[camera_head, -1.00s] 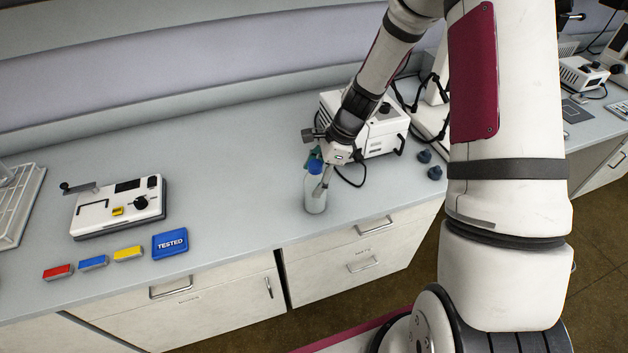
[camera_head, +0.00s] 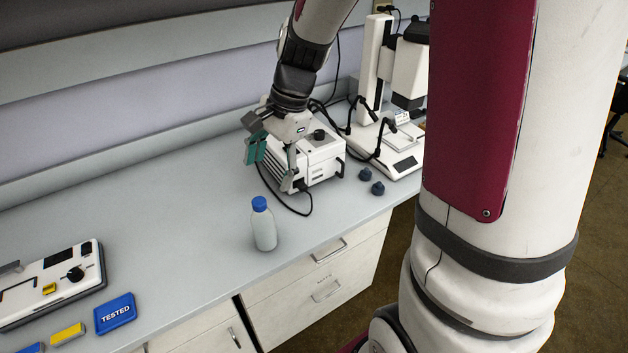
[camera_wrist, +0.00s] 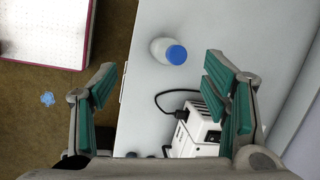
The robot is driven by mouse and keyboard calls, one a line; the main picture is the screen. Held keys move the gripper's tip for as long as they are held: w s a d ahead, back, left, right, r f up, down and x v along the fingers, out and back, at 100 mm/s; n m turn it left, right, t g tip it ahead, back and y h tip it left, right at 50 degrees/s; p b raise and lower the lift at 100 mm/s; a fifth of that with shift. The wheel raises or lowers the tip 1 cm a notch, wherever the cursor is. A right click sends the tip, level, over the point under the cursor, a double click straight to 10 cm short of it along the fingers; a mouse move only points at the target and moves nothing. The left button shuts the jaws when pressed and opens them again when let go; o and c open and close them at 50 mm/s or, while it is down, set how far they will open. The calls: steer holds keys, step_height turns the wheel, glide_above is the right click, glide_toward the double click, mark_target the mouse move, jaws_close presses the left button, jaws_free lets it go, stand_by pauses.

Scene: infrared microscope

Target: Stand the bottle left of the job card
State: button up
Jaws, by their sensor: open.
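The bottle (camera_head: 264,228), whitish with a blue cap, stands upright on the bench near its front edge. It also shows in the wrist view (camera_wrist: 160,48), apart from the fingers. My gripper (camera_head: 272,165) is open and empty, raised above the bench behind the bottle, in front of the white box instrument. In the wrist view my gripper's (camera_wrist: 160,100) green-padded fingers are spread wide. No thing is clearly marked as a job card; a blue sign reading "TESTED" (camera_head: 115,313) lies on the bench at the lower left.
A white instrument with a black knob (camera_head: 50,285) is at the left, with a yellow block (camera_head: 68,334) in front. A white box with a cable (camera_head: 318,160), dark knobs (camera_head: 377,188) and a microscope (camera_head: 385,140) stand to the right. The bench left of the bottle is clear.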

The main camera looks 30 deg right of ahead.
steer(key=s+r+n+t+h, duration=0.1)
steer(key=s+r+n, duration=0.5)
steer(key=s, duration=0.4)
steer(key=s+a+r+n+t+h, duration=0.1)
steer(key=s+r+n+t+h, duration=0.1)
steer(key=s+r+n, duration=0.4)
steer(key=s+n, duration=0.3)
steer(key=s, duration=0.1)
steer(key=shift+a, duration=0.3)
